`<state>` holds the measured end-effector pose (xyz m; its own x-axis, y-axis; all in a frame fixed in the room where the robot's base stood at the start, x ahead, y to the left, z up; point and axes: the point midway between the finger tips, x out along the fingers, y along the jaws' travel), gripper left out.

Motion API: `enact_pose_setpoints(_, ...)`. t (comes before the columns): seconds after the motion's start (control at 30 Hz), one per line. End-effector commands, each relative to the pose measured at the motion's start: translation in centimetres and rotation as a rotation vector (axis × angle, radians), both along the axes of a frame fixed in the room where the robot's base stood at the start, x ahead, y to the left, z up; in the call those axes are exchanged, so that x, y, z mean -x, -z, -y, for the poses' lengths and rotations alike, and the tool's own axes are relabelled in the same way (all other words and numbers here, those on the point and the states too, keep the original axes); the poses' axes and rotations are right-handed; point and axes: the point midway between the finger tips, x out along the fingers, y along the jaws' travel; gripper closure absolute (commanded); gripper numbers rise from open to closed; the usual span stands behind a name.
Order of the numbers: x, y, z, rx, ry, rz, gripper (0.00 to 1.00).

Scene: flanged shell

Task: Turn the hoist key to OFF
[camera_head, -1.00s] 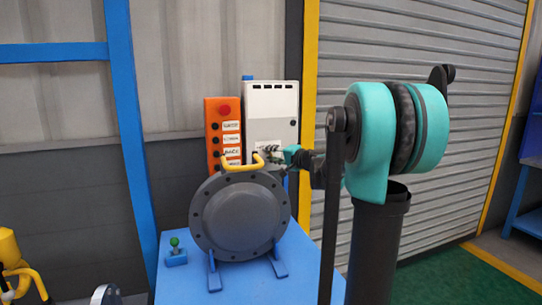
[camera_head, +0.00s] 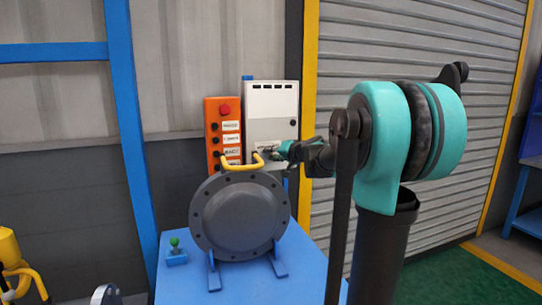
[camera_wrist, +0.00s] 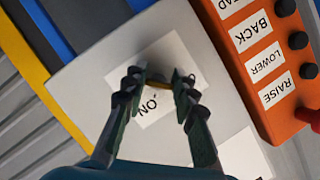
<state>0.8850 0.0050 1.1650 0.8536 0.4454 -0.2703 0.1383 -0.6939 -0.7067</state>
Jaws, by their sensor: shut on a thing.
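The hoist key (camera_wrist: 157,85) is a small brass-coloured piece on the front of the white control box (camera_head: 271,108). In the wrist view it lies between my fingertips, over a white label that reads ON. My gripper (camera_wrist: 157,88) is shut on the key; in the head view it (camera_head: 268,153) reaches in from the right at the lower part of the box. The fingers hide most of the key and part of the label, and no OFF marking can be read.
An orange pendant (camera_head: 223,133) with labelled buttons hangs left of the box. A green-knobbed block (camera_head: 176,253) sits at left.

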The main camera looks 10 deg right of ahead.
Motion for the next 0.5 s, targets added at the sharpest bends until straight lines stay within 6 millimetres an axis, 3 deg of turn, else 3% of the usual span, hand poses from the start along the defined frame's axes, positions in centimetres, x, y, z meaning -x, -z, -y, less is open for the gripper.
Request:
enact_pose_setpoints(0.27, 0.07, 0.09, -0.04, 0.001, -0.002, -0.001, 1.0)
enact_pose_setpoints(0.3, 0.07, 0.09, -0.04, 0.001, -0.002, -0.001, 0.71)
enact_pose_setpoints(0.43, 0.05, 0.07, -0.03, 0.0, -0.001, -0.001, 0.55)
enact_pose_setpoints(0.5, 0.04, 0.06, -0.02, 0.0, -0.001, -0.001, 0.52)
